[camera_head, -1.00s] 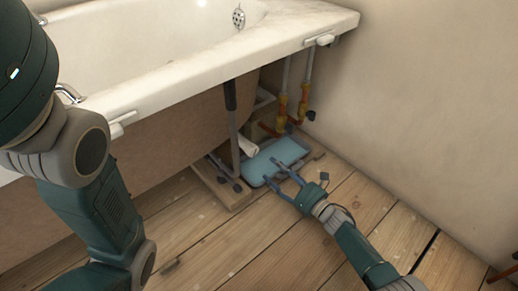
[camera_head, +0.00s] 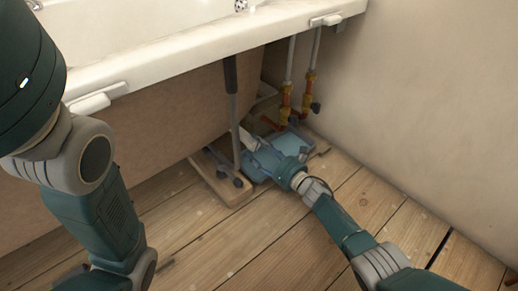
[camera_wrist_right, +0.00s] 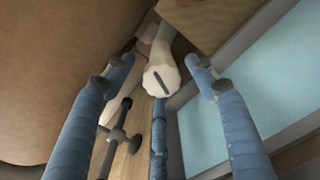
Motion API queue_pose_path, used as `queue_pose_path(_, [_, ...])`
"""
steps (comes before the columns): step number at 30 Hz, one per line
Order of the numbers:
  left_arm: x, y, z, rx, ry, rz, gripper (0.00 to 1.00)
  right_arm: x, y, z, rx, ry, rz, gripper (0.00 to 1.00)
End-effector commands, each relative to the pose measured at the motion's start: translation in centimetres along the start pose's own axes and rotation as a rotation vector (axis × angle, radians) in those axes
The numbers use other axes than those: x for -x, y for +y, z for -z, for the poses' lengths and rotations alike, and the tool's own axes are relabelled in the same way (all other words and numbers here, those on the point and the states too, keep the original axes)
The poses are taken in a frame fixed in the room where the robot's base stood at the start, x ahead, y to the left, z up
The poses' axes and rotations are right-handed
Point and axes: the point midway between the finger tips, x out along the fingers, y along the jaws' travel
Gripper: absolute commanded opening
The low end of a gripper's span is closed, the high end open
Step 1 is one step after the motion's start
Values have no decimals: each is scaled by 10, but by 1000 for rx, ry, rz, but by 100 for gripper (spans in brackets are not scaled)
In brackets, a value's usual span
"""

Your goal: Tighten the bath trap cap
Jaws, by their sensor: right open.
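The white bath trap shows under the tub in the head view (camera_head: 248,138), partly hidden by my right gripper. In the right wrist view its round, ridged cap (camera_wrist_right: 161,80) faces the camera, with a dark slot across it. My right gripper (camera_head: 252,147) is low under the tub's edge, by the trap. In the right wrist view its blue fingers are spread open, one left and one right of the cap, with a third below it. No finger clearly touches the cap. My left arm comes in at the left; its gripper is not in view.
A bath leg (camera_head: 234,125) stands just left on a wooden board (camera_head: 218,186). Pipes with orange and yellow fittings (camera_head: 286,102) rise behind. The tub rim (camera_head: 180,50) overhangs; floorboards in front are clear.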

Motion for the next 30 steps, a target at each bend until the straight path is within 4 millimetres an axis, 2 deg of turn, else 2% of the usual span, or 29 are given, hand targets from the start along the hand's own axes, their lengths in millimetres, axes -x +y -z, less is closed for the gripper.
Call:
queue_pose_path(1, [0,0,0,0,0,0,56,0,0,0,0,0,0,56])
queue_pose_path(6, [0,0,0,0,1,0,56,0,0,0,0,0,0,22])
queue_pose_path(8, [-1,0,0,0,2,0,56,0,0,0,0,-1,1,12])
queue_pose_path(24, [-1,0,0,0,3,0,56,0,-2,-4,-125,-5,1,11])
queue_pose_path(26, [-1,0,0,0,3,0,56,0,-2,-4,-125,-6,1,11])
queue_pose_path(27, [-1,0,0,0,3,0,56,0,-2,-4,-124,-6,1,39])
queue_pose_path(30, [-1,0,0,0,3,0,56,0,-2,-4,-124,-6,1,56])
